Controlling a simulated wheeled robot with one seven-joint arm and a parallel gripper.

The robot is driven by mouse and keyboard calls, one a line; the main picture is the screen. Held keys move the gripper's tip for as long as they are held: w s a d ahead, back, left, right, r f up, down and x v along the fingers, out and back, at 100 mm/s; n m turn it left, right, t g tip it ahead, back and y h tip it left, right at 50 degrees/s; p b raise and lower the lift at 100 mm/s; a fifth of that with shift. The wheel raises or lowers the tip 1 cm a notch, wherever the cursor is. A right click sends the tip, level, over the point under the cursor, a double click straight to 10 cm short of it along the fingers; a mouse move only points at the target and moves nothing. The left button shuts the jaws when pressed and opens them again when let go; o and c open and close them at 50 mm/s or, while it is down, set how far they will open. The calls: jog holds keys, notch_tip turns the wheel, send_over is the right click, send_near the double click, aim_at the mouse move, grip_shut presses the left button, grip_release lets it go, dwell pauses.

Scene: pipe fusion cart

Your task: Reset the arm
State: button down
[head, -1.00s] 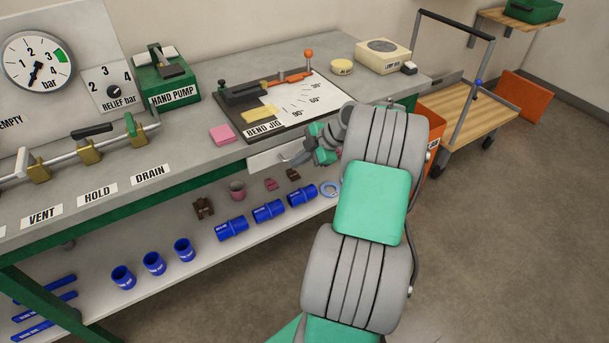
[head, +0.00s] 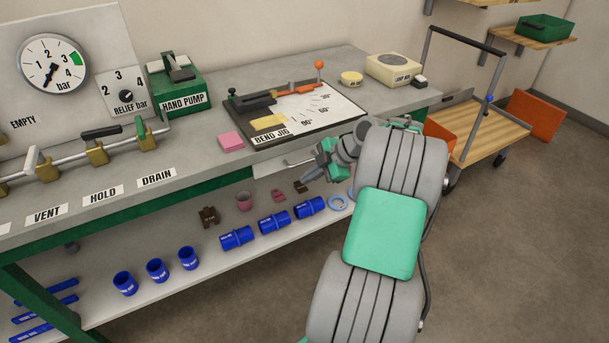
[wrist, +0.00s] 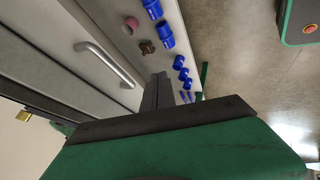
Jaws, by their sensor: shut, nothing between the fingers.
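My arm reaches from the bottom of the head view toward the front edge of the bench, bent at the green elbow cover. My gripper (wrist: 163,90) shows in the wrist view as dark fingers standing together beyond its green body, with nothing between them. In the head view the green and grey wrist end (head: 332,160) is in front of the drawer (head: 268,166), below the bend jig (head: 292,112). The drawer's bar handle (wrist: 105,62) lies to the left of the fingers in the wrist view; I cannot tell the gap.
The bench top (head: 215,115) carries the hand pump (head: 180,88), a pink block (head: 231,141) and a gauge panel. The lower shelf (head: 190,285) holds several blue sleeves (head: 274,223). A trolley (head: 490,125) stands at right. The floor (head: 520,250) right of my arm is clear.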

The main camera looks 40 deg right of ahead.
jog(key=p+v, duration=0.1)
jog(key=v, duration=0.9)
jog(key=w+a+r+m+g+h+p, duration=0.1)
jog(key=w+a+r+m+p, duration=0.15)
jog(key=a, duration=0.65)
jog(key=w+a+r+m+g+p, duration=0.1)
jog(key=w+a+r+m+p, duration=0.2)
jog(key=a, duration=0.5)
jog(key=s+a+r+m+g+h+p, duration=0.1)
jog(key=s+a+m+h+p, duration=0.2)
jog(key=s+a+m, duration=0.6)
jog(key=s+a, duration=0.5)
jog(key=s, duration=0.1)
jog(key=shift+s+a+r+m+g, duration=0.2)
jog(key=shift+r+m+g, duration=0.1)
jog(key=shift+r+m, duration=0.1)
